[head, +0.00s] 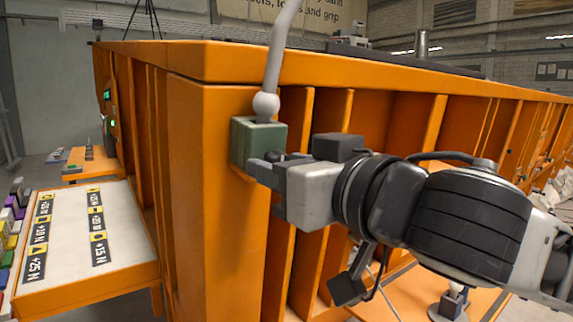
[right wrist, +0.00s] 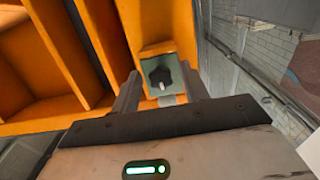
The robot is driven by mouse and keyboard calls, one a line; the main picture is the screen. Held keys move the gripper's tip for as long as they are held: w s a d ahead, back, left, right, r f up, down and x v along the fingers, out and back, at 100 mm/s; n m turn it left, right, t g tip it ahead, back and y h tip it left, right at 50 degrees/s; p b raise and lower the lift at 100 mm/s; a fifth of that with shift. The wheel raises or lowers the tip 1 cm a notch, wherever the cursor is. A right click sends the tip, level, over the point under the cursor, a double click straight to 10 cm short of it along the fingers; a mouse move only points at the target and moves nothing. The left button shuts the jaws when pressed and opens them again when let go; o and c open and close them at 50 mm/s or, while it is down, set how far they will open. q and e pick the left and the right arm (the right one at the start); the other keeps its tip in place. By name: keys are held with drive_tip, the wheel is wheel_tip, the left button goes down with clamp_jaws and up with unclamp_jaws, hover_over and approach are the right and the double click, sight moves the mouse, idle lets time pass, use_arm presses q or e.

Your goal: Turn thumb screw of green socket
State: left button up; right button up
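The green socket (head: 258,138) is a small block on the orange bed's corner face. A grey rod with a pale ball (head: 266,104) rises from its top. Its thumb screw, a dark star-shaped knob (right wrist: 161,77), shows in the right wrist view on the socket's face, with a pale mark at its lower edge. In the head view, my gripper mostly hides the knob. My right gripper (head: 262,167) is open in front of the socket. In the right wrist view its fingers (right wrist: 160,88) stand apart, one to each side of the knob. My left gripper is not in view.
The orange bed wall (head: 205,170) with upright ribs runs behind the socket and far to the right. A pale-topped table (head: 75,240) with weight labels stands at left, beside several coloured blocks (head: 12,225). A small ball-topped fixture (head: 453,298) sits low at right.

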drive_tip(key=c, duration=0.8)
drive_tip(key=shift+c, duration=0.2)
